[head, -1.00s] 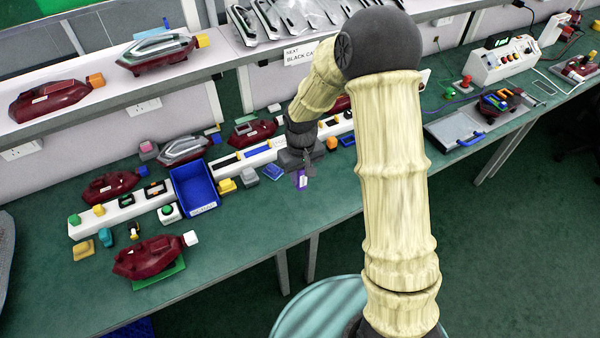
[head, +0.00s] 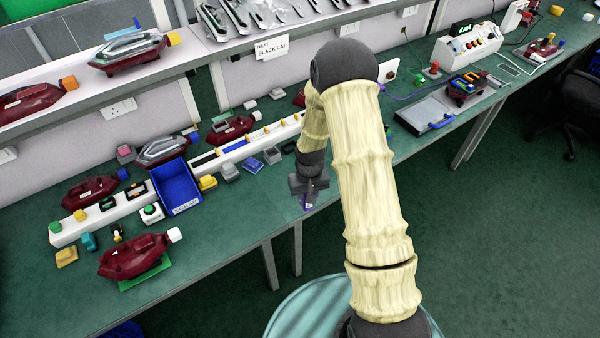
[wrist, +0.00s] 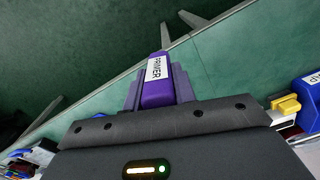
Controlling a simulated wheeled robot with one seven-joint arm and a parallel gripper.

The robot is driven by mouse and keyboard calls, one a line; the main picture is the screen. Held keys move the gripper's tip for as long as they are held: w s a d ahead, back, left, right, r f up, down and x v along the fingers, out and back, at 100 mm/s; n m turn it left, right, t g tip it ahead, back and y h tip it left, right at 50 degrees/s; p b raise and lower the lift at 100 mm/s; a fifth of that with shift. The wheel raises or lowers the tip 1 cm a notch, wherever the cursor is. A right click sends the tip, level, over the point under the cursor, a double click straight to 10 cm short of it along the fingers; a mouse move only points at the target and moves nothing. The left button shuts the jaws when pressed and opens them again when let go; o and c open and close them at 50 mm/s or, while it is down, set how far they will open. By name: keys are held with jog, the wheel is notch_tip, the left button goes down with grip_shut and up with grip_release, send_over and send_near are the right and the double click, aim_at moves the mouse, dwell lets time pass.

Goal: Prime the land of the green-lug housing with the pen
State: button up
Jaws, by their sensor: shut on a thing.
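My gripper (head: 308,190) is shut on the purple primer pen (wrist: 157,88), whose white label reads PRIMER in the wrist view. In the head view the pen (head: 308,203) shows only as a small purple bit below my gripper, near the bench's front edge. A dark red housing (head: 236,130) behind the white rail has what looks like a green lug at its left end, too small to be sure. Its land cannot be made out. My gripper is well apart from that housing.
A white-lugged red housing (head: 130,258) sits on a green mat at the front left. A blue bin (head: 176,187), the white rail (head: 262,140) and small coloured blocks stand between. A grey tray (head: 425,117) and a control box (head: 466,50) are to the right. The front bench strip is mostly clear.

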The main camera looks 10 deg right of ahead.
notch_tip(320, 180, down, 12)
jog(key=d+b, duration=0.2)
jog(key=b, duration=0.6)
jog(key=shift+s+m, duration=0.3)
jog(key=shift+m, duration=0.1)
jog(key=shift+d, duration=0.1)
